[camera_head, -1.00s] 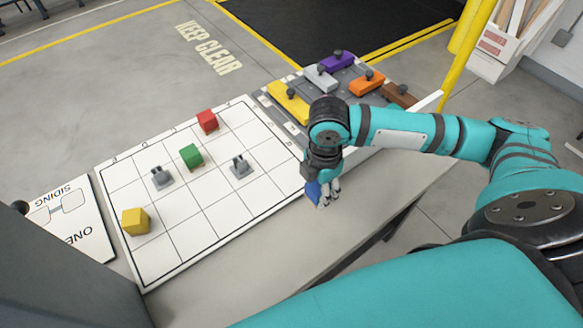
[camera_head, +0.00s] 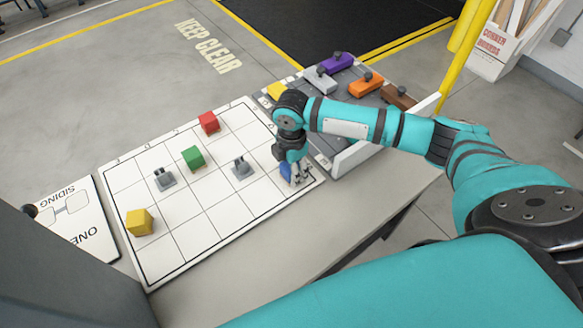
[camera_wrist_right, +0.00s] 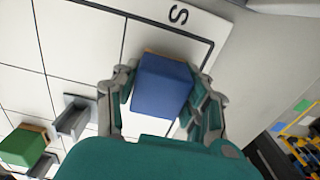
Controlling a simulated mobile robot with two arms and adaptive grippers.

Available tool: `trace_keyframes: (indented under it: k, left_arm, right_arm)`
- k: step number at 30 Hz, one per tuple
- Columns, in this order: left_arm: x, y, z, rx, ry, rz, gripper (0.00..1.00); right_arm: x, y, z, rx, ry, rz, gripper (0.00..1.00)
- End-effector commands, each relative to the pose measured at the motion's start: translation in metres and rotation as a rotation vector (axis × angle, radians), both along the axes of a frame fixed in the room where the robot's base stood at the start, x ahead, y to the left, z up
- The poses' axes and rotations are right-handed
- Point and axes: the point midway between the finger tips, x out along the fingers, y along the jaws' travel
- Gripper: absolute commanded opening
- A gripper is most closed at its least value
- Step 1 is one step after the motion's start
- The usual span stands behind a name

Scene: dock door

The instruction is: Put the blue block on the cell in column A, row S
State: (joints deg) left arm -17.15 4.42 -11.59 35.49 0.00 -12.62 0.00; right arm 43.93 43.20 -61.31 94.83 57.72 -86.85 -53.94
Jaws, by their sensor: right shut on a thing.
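The blue block (camera_head: 286,171) is between the fingers of my right gripper (camera_head: 297,178), at the right end of the white gridded board (camera_head: 198,236). In the right wrist view the blue block (camera_wrist_right: 162,86) fills the gap between both fingers of my shut right gripper (camera_wrist_right: 161,92). The letter S (camera_wrist_right: 179,14) is printed on the board's border, near the corner cell by the block. I cannot tell whether the block touches the board. The column letters are too small to read. My left gripper is out of view.
On the board stand a red block (camera_head: 208,122), a green block (camera_head: 193,157), a yellow block (camera_head: 140,222) and two grey fixtures (camera_head: 164,180) (camera_head: 241,168). A grey tray with coloured knobbed pieces (camera_head: 366,84) lies behind my right arm. Bare table (camera_head: 300,235) lies in front.

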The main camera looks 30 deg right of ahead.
Motion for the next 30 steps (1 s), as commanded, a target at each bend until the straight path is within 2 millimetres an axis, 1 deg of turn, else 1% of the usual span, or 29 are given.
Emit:
trace_keyframes:
  k: [6, 7, 12, 20, 23, 26, 30]
  left_arm:
    - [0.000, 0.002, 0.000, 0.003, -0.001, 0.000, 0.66]
    - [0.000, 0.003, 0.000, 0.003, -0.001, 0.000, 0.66]
    - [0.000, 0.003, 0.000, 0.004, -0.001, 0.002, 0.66]
    - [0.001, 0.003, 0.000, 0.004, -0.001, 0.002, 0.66]
    - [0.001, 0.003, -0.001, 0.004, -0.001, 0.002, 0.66]
    - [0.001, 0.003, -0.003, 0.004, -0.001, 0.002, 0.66]
    - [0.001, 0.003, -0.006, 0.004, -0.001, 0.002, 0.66]
  right_arm:
    - [0.000, 0.000, -0.003, 0.000, 0.001, 0.000, 0.11]
    - [0.000, 0.000, -0.003, 0.000, 0.000, 0.000, 0.44]
    - [0.000, 0.000, -0.003, 0.001, 0.000, 0.000, 0.66]
    - [0.000, 0.000, -0.002, 0.001, 0.000, 0.000, 0.66]
    - [0.000, 0.000, 0.003, 0.001, -0.001, 0.000, 0.66]
    - [0.001, 0.000, 0.017, 0.002, -0.003, 0.000, 0.66]
    - [0.001, 0.000, 0.046, 0.002, -0.005, 0.000, 0.66]
